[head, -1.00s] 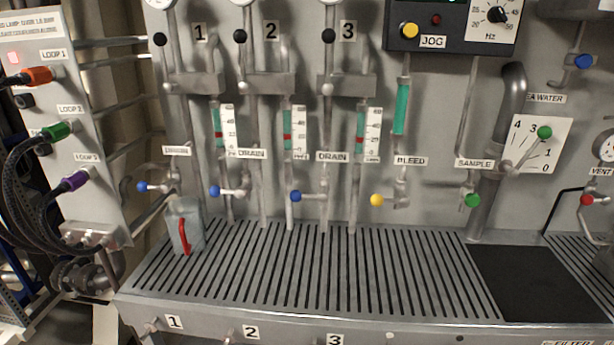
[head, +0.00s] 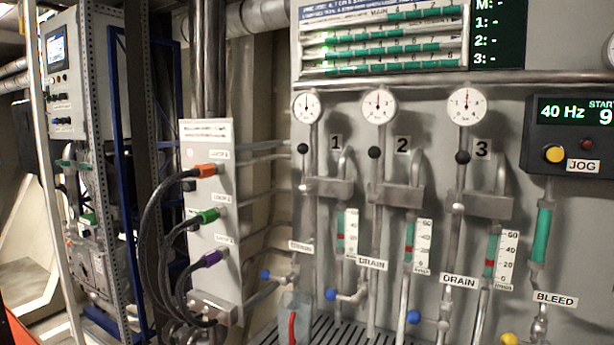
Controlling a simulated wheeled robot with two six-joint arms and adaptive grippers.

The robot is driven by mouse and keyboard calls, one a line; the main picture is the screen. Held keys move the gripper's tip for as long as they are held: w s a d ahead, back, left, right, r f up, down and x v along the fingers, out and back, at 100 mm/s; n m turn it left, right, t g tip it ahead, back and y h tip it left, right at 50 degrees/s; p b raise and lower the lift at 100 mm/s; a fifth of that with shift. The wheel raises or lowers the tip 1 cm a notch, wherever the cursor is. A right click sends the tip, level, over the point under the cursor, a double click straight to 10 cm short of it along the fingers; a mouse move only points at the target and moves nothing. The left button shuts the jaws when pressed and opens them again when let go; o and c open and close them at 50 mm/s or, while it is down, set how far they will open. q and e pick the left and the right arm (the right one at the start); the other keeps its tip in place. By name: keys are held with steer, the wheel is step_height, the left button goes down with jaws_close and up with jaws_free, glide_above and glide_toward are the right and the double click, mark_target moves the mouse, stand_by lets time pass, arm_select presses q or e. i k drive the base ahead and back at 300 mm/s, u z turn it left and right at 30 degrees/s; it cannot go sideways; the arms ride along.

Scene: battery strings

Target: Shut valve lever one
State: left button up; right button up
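Line 1, beside the number plate 1 (head: 336,142), is a vertical pipe under a round gauge (head: 307,106). A lever with a black ball knob (head: 303,149) sits on it near the top, and a pale ball knob (head: 303,187) sits lower, by a grey block (head: 329,188). A blue-knobbed drain lever (head: 265,274) is at the lower left, above a clear jug with a red handle (head: 293,322). No label here names valve lever one, so I cannot tell which knob it is. Neither gripper is in view.
Lines 2 (head: 402,144) and 3 (head: 481,149) stand to the right with similar knobs. A panel with orange, green and purple plugs (head: 208,215) and looping black cables stands left. The slotted bench top (head: 340,334) shows only at the bottom edge.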

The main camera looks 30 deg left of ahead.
mark_target(302, 148)
steer(key=k, duration=1.25)
steer(key=u, duration=0.75)
steer(key=i, duration=1.7)
steer(key=z, duration=0.55)
